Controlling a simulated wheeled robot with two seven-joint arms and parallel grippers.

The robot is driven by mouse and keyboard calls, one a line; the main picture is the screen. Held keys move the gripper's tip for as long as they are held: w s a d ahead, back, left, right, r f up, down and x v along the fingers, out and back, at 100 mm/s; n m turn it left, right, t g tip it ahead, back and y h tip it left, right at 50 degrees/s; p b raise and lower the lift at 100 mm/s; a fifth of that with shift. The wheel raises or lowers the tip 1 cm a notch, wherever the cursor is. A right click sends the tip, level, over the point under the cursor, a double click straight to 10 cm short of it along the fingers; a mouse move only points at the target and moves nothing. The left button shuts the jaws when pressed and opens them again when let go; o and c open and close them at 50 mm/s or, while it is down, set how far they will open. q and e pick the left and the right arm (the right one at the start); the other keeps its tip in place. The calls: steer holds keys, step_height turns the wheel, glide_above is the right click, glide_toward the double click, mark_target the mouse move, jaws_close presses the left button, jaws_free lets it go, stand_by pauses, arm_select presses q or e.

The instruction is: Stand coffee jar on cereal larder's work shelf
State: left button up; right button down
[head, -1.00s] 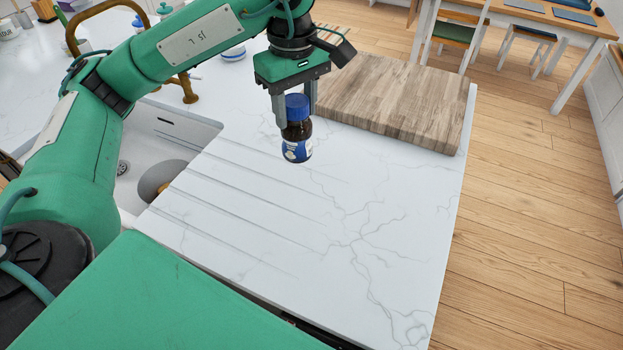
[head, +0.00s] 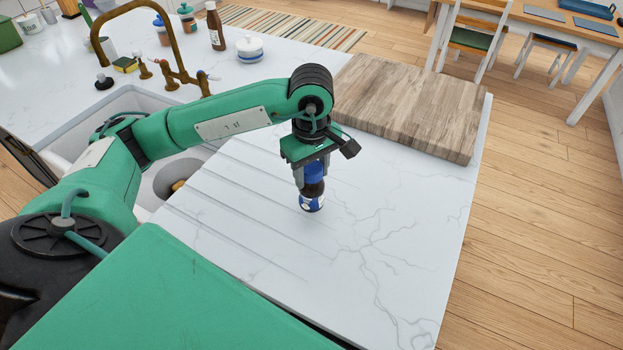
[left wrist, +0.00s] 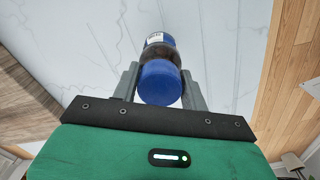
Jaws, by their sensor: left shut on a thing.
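The coffee jar (head: 312,198) is dark with a blue lid and a blue and white label. My left gripper (head: 312,178) is shut on it near the lid, pointing down over the white marble worktop. The jar looks upright; I cannot tell whether its base touches the worktop. In the left wrist view the jar's blue lid (left wrist: 160,83) sits between the two grey fingers of the gripper (left wrist: 160,88). The cereal larder and its work shelf cannot be made out. My right gripper is not in view.
A wooden board (head: 410,105) lies at the worktop's back right. A sink (head: 165,180) and brass tap (head: 180,70) are at the left. A brown bottle (head: 215,27) and white lidded pot (head: 249,50) stand at the back. The front right worktop (head: 400,230) is clear.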

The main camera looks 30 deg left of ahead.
arm_select(q)
steer(key=shift+f+p, duration=0.4)
steer(key=shift+f, duration=1.5)
steer(key=shift+f, duration=0.15)
steer(key=o, duration=1.1)
